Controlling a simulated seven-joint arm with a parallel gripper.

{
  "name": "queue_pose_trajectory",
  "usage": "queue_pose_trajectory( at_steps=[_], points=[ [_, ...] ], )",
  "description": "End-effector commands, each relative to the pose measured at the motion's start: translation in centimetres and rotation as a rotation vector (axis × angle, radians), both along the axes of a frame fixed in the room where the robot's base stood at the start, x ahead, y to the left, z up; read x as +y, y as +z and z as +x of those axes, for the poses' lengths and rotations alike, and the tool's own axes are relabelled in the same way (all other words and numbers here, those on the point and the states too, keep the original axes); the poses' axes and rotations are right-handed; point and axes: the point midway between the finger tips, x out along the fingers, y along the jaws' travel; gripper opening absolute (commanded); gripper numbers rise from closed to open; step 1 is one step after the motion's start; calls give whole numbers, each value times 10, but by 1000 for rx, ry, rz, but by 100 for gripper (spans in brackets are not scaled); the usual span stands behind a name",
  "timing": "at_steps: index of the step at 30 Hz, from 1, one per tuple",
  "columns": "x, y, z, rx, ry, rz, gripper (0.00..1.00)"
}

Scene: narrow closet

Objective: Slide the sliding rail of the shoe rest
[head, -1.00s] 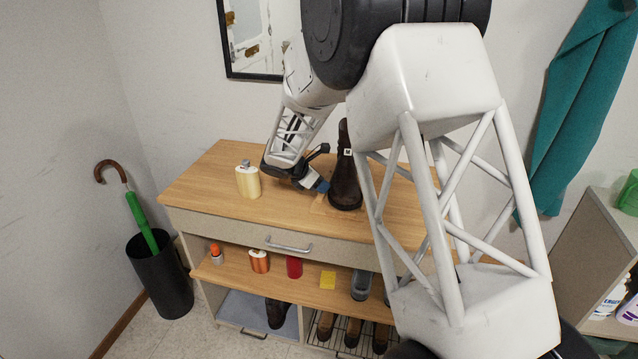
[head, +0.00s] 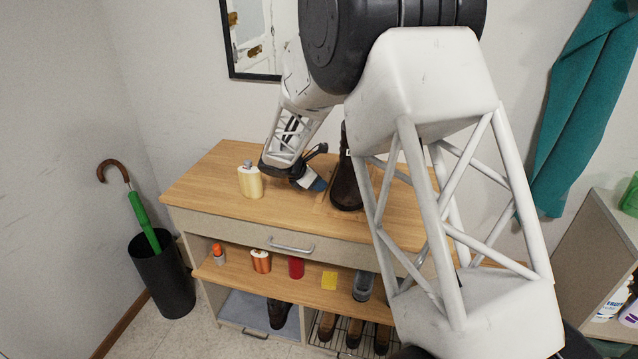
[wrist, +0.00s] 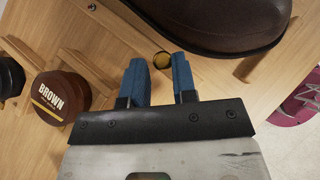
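The shoe rest is a wooden frame on the cabinet top, its wood bar (wrist: 85,72) showing in the wrist view. A dark brown boot (head: 345,185) stands upright on it; its sole edge also shows in the wrist view (wrist: 225,28). A small round brass-coloured knob (wrist: 162,60) sits by the rail near the boot. My gripper (head: 319,184) points down at the rest, left of the boot. In the wrist view its two blue fingertips (wrist: 160,70) are a narrow gap apart, one on each side of the knob. Whether they press on it is unclear.
A round tin marked BROWN (wrist: 60,95) lies close left of my fingers. A cream flask (head: 250,181) stands left of my gripper. A drawer handle (head: 291,246) and a shelf (head: 225,277) of small items are below. A mirror (head: 255,45) hangs behind.

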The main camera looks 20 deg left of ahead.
Motion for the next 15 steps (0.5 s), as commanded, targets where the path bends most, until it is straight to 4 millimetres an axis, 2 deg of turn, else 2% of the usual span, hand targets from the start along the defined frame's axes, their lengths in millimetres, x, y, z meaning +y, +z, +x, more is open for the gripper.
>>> queue_pose_trajectory(
  at_steps=[1, 4, 15],
  points=[
    [2, 0, 0, -1, 2, 0, 30],
    [1, 0, 0, 0, 1, 0, 44],
    [1, 1, -1, 0, 1, -1, 44]
  ],
)
